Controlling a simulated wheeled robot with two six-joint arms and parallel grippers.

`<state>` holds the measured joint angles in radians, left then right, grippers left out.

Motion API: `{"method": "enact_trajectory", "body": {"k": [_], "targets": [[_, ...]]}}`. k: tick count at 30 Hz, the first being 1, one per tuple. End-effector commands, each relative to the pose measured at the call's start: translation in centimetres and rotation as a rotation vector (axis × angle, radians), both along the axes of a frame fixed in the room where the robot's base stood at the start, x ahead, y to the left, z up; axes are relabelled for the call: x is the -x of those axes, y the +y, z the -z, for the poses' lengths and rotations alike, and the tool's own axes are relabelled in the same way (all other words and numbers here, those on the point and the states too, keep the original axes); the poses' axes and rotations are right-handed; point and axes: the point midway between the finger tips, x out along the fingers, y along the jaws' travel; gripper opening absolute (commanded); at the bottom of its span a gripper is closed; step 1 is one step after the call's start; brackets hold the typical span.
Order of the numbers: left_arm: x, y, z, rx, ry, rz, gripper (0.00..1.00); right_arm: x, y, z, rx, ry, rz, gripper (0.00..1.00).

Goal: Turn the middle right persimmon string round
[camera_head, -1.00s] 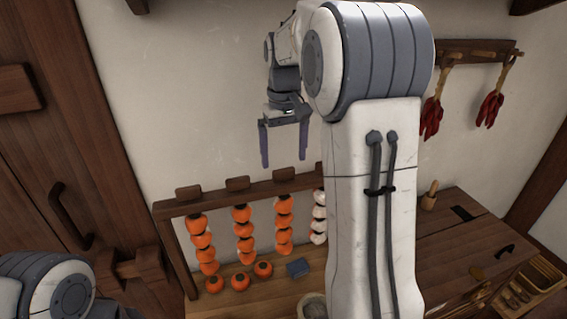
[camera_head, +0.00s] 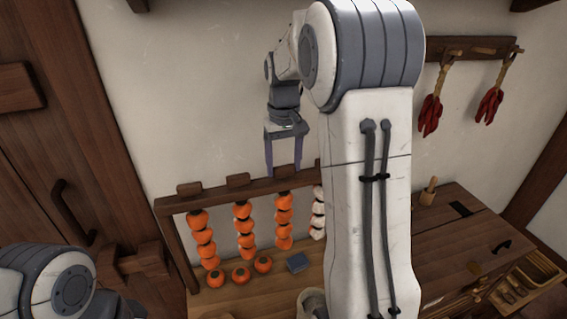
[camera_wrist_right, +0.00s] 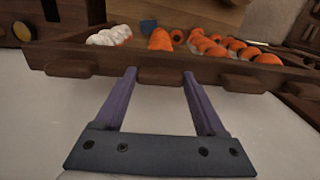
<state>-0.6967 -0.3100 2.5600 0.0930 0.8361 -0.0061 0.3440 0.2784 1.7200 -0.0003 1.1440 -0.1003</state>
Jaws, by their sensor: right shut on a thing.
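The middle right persimmon string (camera_head: 284,216) is the third from the left on the wooden rack, a column of orange fruit below a wooden tag on the top bar. My right gripper (camera_head: 283,172) has come down over that tag. In the right wrist view the gripper (camera_wrist_right: 160,75) is shut on the tag (camera_wrist_right: 161,76), one finger at each end; the string's orange fruit (camera_wrist_right: 160,40) shows beyond the bar. My left gripper is out of view; only part of my left arm shows at lower left.
Two orange strings (camera_head: 201,240) (camera_head: 243,226) hang to the left and a white string (camera_head: 318,213) to the right, partly behind my arm. Loose persimmons (camera_head: 240,275) and a blue block (camera_head: 298,262) lie on the table. The wall is close behind the rack (camera_head: 170,238).

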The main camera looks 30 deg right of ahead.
Motion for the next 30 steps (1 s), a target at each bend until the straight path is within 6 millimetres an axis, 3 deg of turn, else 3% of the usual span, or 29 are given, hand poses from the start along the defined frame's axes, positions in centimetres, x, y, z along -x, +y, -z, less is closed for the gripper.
{"method": "enact_trajectory", "body": {"k": [8,9,10,20,23,30], "targets": [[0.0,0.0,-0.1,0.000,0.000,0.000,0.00,-0.1,0.0,-0.1,0.001,-0.002,0.028,0.17],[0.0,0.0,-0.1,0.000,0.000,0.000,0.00,-0.1,0.0,-0.1,0.001,-0.002,0.028,0.88],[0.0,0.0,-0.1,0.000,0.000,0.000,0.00,-0.1,0.0,-0.1,0.001,-0.002,0.028,0.99],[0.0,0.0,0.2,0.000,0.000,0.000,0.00,-0.1,0.0,-0.5,0.001,-0.005,0.026,1.00],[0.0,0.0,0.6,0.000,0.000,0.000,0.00,-0.2,-0.1,-1.7,0.002,-0.008,0.026,1.00],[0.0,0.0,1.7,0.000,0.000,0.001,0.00,-0.2,-0.1,-6.6,0.002,-0.008,0.026,1.00]]}}
